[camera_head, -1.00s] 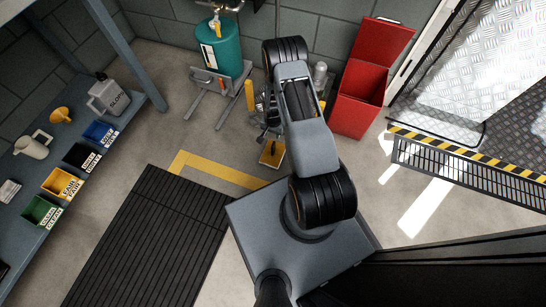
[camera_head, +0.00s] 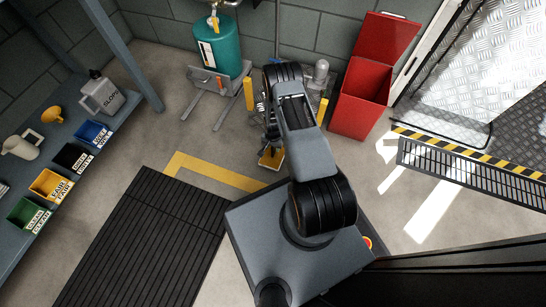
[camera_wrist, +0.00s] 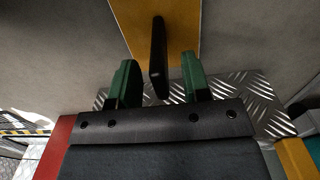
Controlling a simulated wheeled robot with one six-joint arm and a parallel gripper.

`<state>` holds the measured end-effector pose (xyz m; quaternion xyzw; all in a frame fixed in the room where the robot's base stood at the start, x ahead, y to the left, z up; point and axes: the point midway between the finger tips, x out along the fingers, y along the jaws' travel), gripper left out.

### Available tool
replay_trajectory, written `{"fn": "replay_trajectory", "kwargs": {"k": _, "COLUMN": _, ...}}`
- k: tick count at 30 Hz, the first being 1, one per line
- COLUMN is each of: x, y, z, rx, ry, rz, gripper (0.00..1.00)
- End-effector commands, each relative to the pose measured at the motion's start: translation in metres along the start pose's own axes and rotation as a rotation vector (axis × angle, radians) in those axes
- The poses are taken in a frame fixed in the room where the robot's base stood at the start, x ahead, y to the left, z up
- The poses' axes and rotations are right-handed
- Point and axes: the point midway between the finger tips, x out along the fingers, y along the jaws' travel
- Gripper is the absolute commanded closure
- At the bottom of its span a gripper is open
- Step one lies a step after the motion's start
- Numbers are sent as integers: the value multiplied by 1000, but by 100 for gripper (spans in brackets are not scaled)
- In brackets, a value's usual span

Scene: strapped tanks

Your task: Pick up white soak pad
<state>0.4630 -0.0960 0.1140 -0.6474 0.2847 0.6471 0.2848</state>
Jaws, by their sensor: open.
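I cannot make out a white soak pad in either view. My gripper (camera_wrist: 156,72) is open in the wrist view, with two green fingers apart. A dark upright bar (camera_wrist: 158,45), like a handle, shows between and beyond the fingertips. It stands in front of a yellow plate (camera_wrist: 185,30); whether it touches a finger I cannot tell.
A treadplate base (camera_wrist: 255,95) lies behind the fingers. A red open-lidded bin (camera_head: 360,97) stands right, a teal strapped tank (camera_head: 222,50) left, with yellow posts (camera_head: 249,94) between. A shelf holds small coloured bins (camera_head: 50,186). The floor left of the yellow plate is open.

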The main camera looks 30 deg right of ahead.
Motion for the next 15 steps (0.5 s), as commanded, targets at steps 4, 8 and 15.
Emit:
{"fn": "replay_trajectory", "kwargs": {"k": 4, "x": 23, "y": 0, "z": 0, "rx": 1, "ry": 1, "rz": 1, "gripper": 56}}
{"fn": "replay_trajectory", "kwargs": {"k": 8, "x": 23, "y": 0, "z": 0, "rx": 1, "ry": 2, "rz": 1, "gripper": 56}}
{"fn": "replay_trajectory", "kwargs": {"k": 15, "x": 23, "y": 1, "z": 0, "rx": 1, "ry": 1, "rz": 2, "gripper": 68}}
